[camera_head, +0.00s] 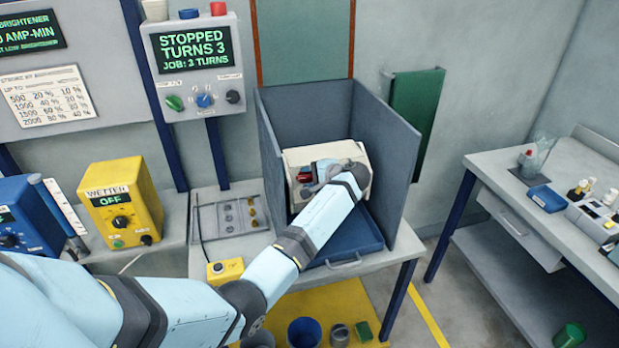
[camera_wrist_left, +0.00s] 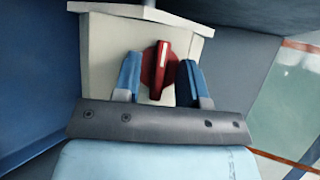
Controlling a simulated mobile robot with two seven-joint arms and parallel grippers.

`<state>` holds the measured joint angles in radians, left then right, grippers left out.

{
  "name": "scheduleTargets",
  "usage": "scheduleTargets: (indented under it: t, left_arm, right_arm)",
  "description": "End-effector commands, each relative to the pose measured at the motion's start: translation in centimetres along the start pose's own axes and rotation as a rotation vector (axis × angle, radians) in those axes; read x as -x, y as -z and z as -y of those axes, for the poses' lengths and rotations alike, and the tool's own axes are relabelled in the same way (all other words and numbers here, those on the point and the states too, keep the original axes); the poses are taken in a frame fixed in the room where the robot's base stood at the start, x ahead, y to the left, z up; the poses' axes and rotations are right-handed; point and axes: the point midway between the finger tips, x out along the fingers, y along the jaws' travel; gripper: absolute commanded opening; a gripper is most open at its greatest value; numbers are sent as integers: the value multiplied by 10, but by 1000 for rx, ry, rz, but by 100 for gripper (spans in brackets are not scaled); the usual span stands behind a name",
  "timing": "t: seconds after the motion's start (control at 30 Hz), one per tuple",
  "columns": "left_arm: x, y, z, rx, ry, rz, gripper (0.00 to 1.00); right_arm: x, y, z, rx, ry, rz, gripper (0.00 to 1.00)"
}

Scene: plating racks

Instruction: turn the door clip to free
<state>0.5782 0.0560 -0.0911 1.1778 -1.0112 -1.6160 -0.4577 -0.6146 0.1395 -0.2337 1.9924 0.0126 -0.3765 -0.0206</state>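A cream box (camera_head: 340,152) stands inside a grey three-sided screen on the bench. In the left wrist view the cream box (camera_wrist_left: 110,55) carries a red clip (camera_wrist_left: 161,70) on a dark red round base, with a pale line along the clip. The clip stands nearly upright in that view, leaning slightly. My left gripper (camera_wrist_left: 159,82) is open, with one blue finger on each side of the clip. The right finger is close to it; I cannot tell whether it touches. In the head view my left gripper (camera_head: 318,172) hides part of the box face. My right gripper is not in view.
Grey screen panels (camera_head: 380,150) rise close around the box and my wrist. A blue tray (camera_head: 345,240) with a handle lies in front. A yellow button box (camera_head: 226,270) and a grey tray of small parts (camera_head: 230,217) are left. A display (camera_head: 192,55) reads STOPPED, TURNS 3.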

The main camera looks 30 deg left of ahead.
Motion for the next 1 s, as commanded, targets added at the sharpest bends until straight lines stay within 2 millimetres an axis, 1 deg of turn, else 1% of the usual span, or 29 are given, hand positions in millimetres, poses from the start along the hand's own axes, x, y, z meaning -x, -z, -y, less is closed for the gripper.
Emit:
scheduleTargets:
  t: [0.2, 0.27, 0.33, 0.47, 0.7, 0.8, 0.9, 1.0]
  left_arm:
    - [2, 0, 0, 0, 1, 0, 38]
    - [6, 0, 0, 0, 1, -1, 38]
    - [14, 1, -1, 0, 0, -2, 38]
    - [40, 1, -1, 1, 1, -4, 38]
    - [95, 1, -1, 2, -1, -3, 38]
    - [113, 1, -1, 0, 0, -2, 38]
    - [127, 1, -1, 0, 0, -3, 38]
    - [134, 0, 0, 1, 0, 0, 38]
  right_arm:
    - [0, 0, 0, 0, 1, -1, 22]
    - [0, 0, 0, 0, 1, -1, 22]
    - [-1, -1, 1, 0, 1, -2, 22]
    - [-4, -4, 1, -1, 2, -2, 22]
    - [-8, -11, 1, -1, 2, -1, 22]
    - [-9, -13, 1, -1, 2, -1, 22]
    - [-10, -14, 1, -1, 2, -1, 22]
    - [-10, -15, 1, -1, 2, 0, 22]
